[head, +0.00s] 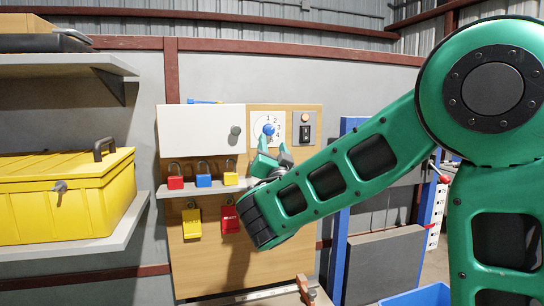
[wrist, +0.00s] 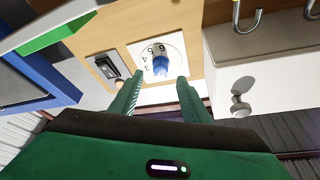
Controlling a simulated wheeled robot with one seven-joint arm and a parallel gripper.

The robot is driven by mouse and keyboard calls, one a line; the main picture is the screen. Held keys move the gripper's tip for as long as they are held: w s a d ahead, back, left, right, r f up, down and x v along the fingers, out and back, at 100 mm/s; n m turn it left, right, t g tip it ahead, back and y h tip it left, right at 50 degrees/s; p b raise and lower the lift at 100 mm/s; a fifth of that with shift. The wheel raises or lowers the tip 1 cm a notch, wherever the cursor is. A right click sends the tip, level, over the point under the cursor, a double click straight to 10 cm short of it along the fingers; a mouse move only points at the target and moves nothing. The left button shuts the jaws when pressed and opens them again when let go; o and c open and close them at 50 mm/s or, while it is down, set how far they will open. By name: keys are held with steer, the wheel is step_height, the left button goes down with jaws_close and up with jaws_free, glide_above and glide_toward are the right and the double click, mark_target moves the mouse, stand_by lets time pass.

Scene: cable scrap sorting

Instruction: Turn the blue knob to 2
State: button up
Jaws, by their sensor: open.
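The blue knob (head: 268,129) sits on a white dial plate (head: 258,121) with numerals, the 2 at its upper right, on the wooden board. The knob also shows in the wrist view (wrist: 160,66), where the plate appears turned over. Which numeral the knob points to is too small to tell. My gripper (head: 272,152) is open and empty just below the knob in the head view. In the wrist view its fingertips (wrist: 159,80) are spread on either side of the knob's line, and the knob shows between and beyond them; contact cannot be told.
A black switch (head: 305,133) is right of the dial. A white panel with a grey knob (head: 235,131) is left of it. Below, red, blue and yellow padlocks (head: 203,180) stand on a shelf (head: 200,191). A yellow toolbox (head: 65,195) is at far left.

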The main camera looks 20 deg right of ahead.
steer(key=shift+v, duration=1.95)
steer(key=s+d+f+m+g+h, duration=0.25)
steer(key=d+f+g, duration=0.3)
steer(key=d, duration=0.55)
steer(key=s+d+f+m+g+h, duration=0.2)
steer(key=s+d+f+g+h, duration=0.3)
steer(key=d, duration=0.7)
steer(key=s+d+f+g+y, duration=0.4)
steer(key=s+d+f+g, duration=0.15)
steer(key=s+f, duration=0.5)
steer(key=s+a+f+n+g+y, duration=0.1)
steer(key=s+a+f+g+y, duration=0.1)
steer(key=s, duration=0.5)
steer(key=s+a+f+n+g+y, duration=0.1)
steer(key=s+a+f+n+y, duration=0.1)
steer(key=s, duration=0.5)
steer(key=s+a+f+n+g+y, duration=0.2)
steer(key=s+a+f+y, duration=0.1)
steer(key=s, duration=0.4)
steer(key=shift+s+a+f+g, duration=0.3)
steer(key=shift+s+a+f, duration=0.1)
steer(key=shift+a+f, duration=0.55)
steer(key=shift+n+y, duration=0.25)
